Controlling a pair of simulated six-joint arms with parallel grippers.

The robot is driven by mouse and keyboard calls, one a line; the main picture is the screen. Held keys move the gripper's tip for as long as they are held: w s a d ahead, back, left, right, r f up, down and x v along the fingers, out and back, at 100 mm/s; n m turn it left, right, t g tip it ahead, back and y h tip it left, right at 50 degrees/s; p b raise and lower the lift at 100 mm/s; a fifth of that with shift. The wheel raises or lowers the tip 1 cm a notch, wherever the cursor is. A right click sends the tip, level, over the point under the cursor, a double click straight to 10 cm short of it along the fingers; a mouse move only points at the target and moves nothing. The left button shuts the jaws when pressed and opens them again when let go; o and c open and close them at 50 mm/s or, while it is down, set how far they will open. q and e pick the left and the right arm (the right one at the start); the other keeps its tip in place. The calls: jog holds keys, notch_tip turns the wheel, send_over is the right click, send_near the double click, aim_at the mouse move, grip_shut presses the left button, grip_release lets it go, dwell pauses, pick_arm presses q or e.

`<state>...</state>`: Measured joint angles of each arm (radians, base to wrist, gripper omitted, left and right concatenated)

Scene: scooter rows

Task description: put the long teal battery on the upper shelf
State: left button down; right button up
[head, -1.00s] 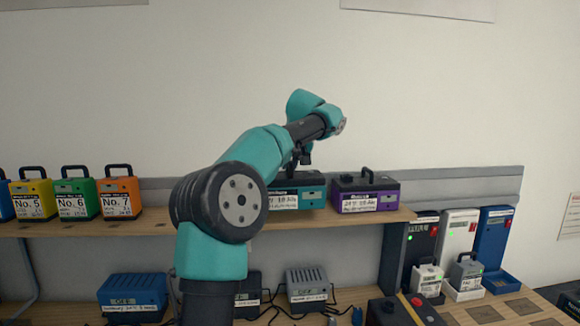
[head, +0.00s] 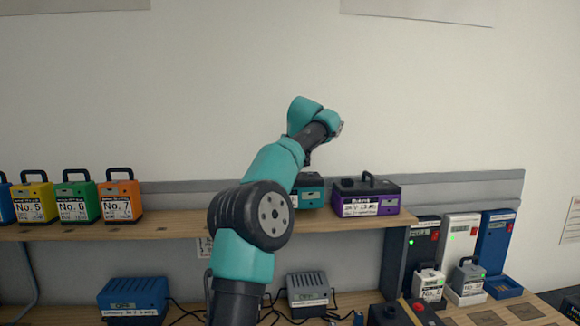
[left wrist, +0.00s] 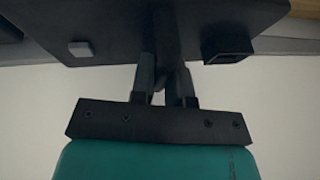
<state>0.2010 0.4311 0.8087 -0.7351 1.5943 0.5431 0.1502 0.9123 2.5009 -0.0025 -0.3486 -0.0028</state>
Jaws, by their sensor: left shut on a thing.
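The teal battery (head: 311,196), with a black top, is at the upper shelf (head: 160,226), just left of a purple battery. My arm hides its left part in the head view. My left gripper (head: 307,160) is above it, shut on its handle. In the left wrist view the fingers (left wrist: 166,75) close on the handle under the battery's dark top face (left wrist: 110,25). The battery looks level. I cannot tell whether it rests on the shelf or hangs just over it. My right gripper is not in view.
The purple battery (head: 366,197) stands close on the right. Yellow (head: 34,200), green (head: 78,200) and orange (head: 120,200) batteries stand at left on the same shelf, with bare shelf beside them. Chargers, one blue (head: 133,300) and one grey (head: 307,292), sit below with cables.

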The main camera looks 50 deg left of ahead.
pick_arm(q)
jog(key=shift+f, duration=1.6)
jog(key=c, duration=1.5)
grip_release()
jog(key=shift+f, duration=0.25)
jog(key=o, duration=0.4)
jog(key=shift+r, duration=0.15)
jog(key=v, duration=1.2)
